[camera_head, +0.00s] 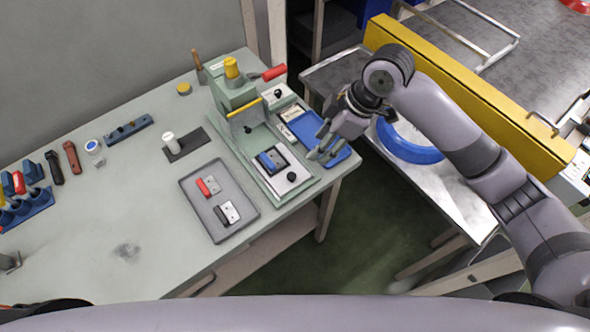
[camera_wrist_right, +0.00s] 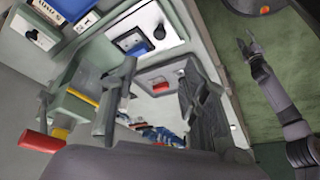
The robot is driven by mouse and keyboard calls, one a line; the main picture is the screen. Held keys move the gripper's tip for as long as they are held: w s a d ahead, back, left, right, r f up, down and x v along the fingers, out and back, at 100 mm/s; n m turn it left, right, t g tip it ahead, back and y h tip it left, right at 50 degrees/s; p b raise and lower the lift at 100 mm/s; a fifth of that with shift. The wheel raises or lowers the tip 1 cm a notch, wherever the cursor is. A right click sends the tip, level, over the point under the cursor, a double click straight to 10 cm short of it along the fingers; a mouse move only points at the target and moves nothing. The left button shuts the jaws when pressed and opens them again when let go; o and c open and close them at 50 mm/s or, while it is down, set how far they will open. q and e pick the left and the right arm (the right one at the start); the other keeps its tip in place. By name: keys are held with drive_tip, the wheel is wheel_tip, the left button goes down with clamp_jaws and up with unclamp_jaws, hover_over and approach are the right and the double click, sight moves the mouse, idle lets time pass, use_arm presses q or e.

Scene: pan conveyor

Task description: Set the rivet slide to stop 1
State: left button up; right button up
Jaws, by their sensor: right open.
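The rivet press (camera_head: 237,97) is a pale green stand with a yellow cap and red lever. In front of it, the slide (camera_head: 299,185) is a light plate with a black knob (camera_head: 291,177) and a blue-framed piece. In the right wrist view the slide (camera_wrist_right: 172,53) and its knob (camera_wrist_right: 158,32) lie beyond the fingers. Stop marks are not readable. My right gripper (camera_head: 318,146) is open and empty, above the blue tray right of the slide; its fingers (camera_wrist_right: 158,95) show wide apart. My left gripper (camera_wrist_right: 246,42) is small in the wrist view; its jaws are unclear.
A grey tray (camera_head: 190,182) with a red and a black-ended part lies left of the slide. A blue tray (camera_head: 338,157) lies at the bench's right edge. A floor gap separates the bench from the conveyor with its yellow rail (camera_head: 470,88).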

sight(293, 175)
drive_tip(key=p+x, duration=0.2)
drive_tip(key=x, duration=1.3)
drive_tip(key=shift+w+a+f, duration=0.1)
drive_tip(key=shift+a+f, duration=0.1)
drive_tip(key=shift+f, duration=0.1)
clamp_jaws()
